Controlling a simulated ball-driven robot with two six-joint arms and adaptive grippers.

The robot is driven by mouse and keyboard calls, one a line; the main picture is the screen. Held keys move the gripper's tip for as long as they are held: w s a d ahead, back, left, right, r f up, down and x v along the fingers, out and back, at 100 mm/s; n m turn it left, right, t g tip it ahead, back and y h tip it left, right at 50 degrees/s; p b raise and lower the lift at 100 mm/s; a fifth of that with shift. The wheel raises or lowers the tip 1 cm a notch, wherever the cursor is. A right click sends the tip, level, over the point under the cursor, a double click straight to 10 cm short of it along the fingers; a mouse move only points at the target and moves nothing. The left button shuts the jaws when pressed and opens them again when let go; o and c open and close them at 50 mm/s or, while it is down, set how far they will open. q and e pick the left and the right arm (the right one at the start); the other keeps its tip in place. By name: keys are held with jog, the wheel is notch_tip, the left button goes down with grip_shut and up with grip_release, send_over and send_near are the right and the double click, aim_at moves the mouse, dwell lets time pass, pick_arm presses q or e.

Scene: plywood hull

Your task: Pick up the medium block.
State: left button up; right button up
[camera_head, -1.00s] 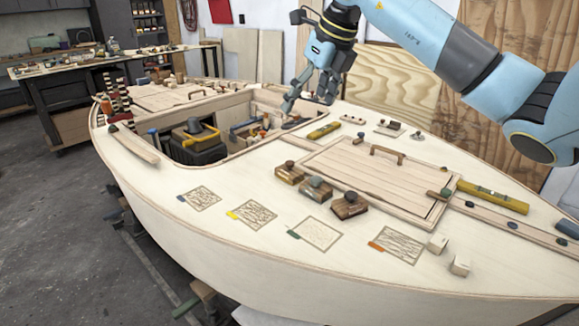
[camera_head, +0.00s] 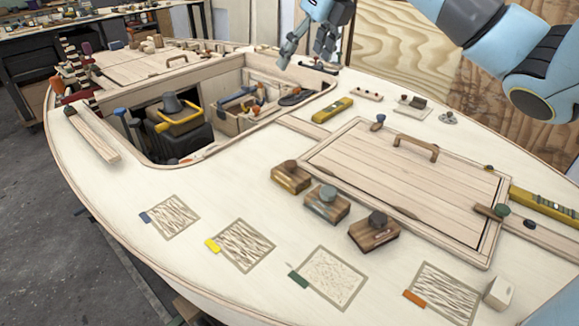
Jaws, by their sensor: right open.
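Three wooden blocks with dark knobs stand in a slanting row on the pale deck: a left block (camera_head: 291,178), a middle block (camera_head: 326,206) and a right block (camera_head: 374,234). They look alike in size, and I cannot read which is marked medium. My right gripper (camera_head: 307,50) hangs at the top of the view, fingers pointing down, open and empty. It is beyond the blocks, near the far end of the open cockpit, touching none of them. My left gripper is not in view.
A hatch lid (camera_head: 405,175) with a handle lies right of the blocks. Textured patches with coloured tags, such as the yellow-tagged one (camera_head: 246,245), lie in front. The open cockpit holds a black tool case (camera_head: 180,130). A yellow level (camera_head: 333,110) lies behind the blocks.

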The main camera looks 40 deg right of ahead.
notch_tip(320, 180, down, 5)
jog(key=b, duration=1.8)
send_near(292, 163)
jog(key=x, duration=0.5)
jog(key=shift+a, duration=0.3)
jog(key=x, duration=0.4)
jog(key=b+x, duration=0.1)
jog(key=x, duration=0.1)
jog(key=shift+d, duration=0.3)
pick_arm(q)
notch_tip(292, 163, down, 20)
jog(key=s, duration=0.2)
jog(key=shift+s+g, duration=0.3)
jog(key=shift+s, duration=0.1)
pick_arm(e)
jog(key=c, duration=1.4)
jog(key=shift+c, duration=0.2)
